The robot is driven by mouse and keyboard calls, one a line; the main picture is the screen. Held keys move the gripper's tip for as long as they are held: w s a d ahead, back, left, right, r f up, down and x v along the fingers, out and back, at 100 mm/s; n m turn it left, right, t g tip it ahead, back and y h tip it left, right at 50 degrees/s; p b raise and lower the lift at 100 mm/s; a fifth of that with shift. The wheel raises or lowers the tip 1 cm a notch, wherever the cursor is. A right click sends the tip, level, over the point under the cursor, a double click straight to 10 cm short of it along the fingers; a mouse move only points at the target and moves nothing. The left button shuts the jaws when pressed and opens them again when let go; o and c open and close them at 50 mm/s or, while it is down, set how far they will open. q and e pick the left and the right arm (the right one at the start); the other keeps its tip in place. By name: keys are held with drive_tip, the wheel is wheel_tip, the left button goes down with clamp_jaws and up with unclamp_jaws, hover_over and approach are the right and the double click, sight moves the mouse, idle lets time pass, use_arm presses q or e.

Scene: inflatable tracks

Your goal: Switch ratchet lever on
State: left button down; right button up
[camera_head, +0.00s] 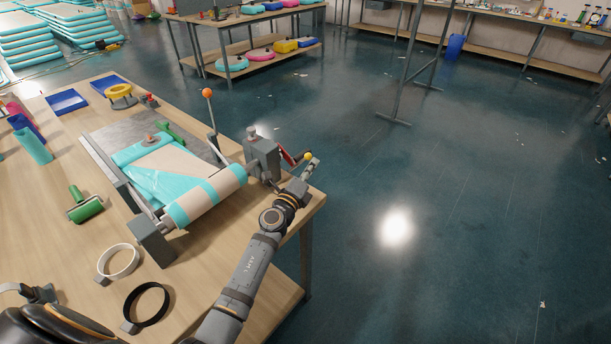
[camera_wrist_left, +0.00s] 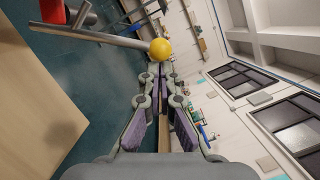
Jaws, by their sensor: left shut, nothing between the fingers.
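The ratchet lever is a metal rod with a yellow ball knob (camera_head: 308,156) on its end and a red part (camera_head: 287,156) near its base. It is on the grey block (camera_head: 261,152) at the roller's right end, by the table edge. In the left wrist view, the yellow knob (camera_wrist_left: 160,48) is just beyond my fingertips, and the rod (camera_wrist_left: 95,36) runs left to a red part (camera_wrist_left: 64,11). My left gripper (camera_head: 310,169) is shut and empty, close to the knob. I cannot tell whether they touch. My right gripper is not in view.
The roller (camera_head: 207,197) carries teal and cream sheet material. A rod with an orange ball (camera_head: 207,93) stands upright behind the grey block. A green hand roller (camera_head: 85,205), a white ring (camera_head: 118,261) and a black ring (camera_head: 147,304) lie on the table.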

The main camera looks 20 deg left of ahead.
use_arm(q)
drive_tip(key=shift+w, duration=0.4)
drive_tip(key=shift+r, duration=0.1)
